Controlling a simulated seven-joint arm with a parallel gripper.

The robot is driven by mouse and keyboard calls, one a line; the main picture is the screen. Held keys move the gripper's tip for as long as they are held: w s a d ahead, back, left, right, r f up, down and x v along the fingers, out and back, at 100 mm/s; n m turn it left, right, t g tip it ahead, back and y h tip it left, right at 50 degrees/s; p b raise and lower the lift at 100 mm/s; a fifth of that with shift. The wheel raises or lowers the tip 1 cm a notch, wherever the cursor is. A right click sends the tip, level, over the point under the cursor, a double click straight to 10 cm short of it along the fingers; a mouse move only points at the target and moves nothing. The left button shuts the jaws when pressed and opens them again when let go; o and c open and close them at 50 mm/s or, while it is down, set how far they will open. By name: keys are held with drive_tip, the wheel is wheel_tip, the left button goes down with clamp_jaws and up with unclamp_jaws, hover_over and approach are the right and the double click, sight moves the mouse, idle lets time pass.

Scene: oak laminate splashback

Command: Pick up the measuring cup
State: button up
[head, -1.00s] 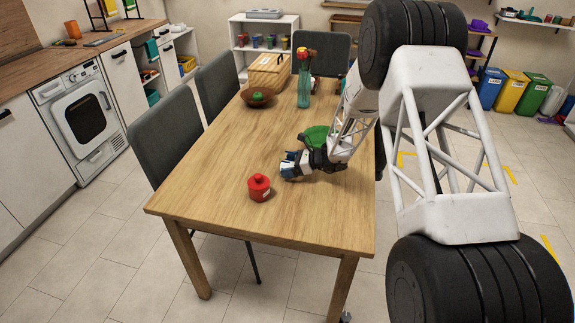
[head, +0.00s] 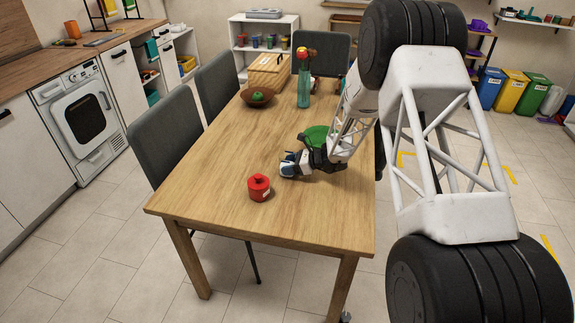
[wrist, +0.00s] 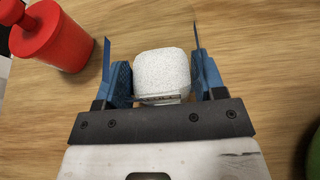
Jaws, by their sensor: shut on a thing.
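A white speckled, rounded thing, which looks to be the measuring cup (wrist: 160,68), sits between the blue fingers in the wrist view. My gripper (wrist: 162,75) is shut on it, one finger on each side. Its lower edge shows a small dark-marked band; no handle is visible. In the head view my gripper (head: 289,165) is low over the middle of the wooden table (head: 215,180). There the cup is mostly hidden by the fingers, and I cannot tell whether it touches the table.
A green thing (head: 317,136) lies behind my wrist.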

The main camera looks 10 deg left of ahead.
sight(295, 156)
drive_tip(key=shift+r, duration=0.1)
drive_tip(key=shift+r, duration=1.7)
drive_tip(key=s+d, duration=0.2)
drive_tip(key=s, duration=0.3)
drive_tip(key=s+d+r, duration=0.1)
drive_tip(key=s+d, duration=0.1)
drive_tip(key=s, duration=0.2)
drive_tip(key=s+d, duration=0.2)
drive_tip(key=s, duration=0.3)
drive_tip(key=shift+s+d+r, duration=0.2)
drive_tip(key=shift+s+d, duration=0.1)
drive_tip(key=shift+d, duration=0.05)
drive_tip(key=shift+w, duration=0.1)
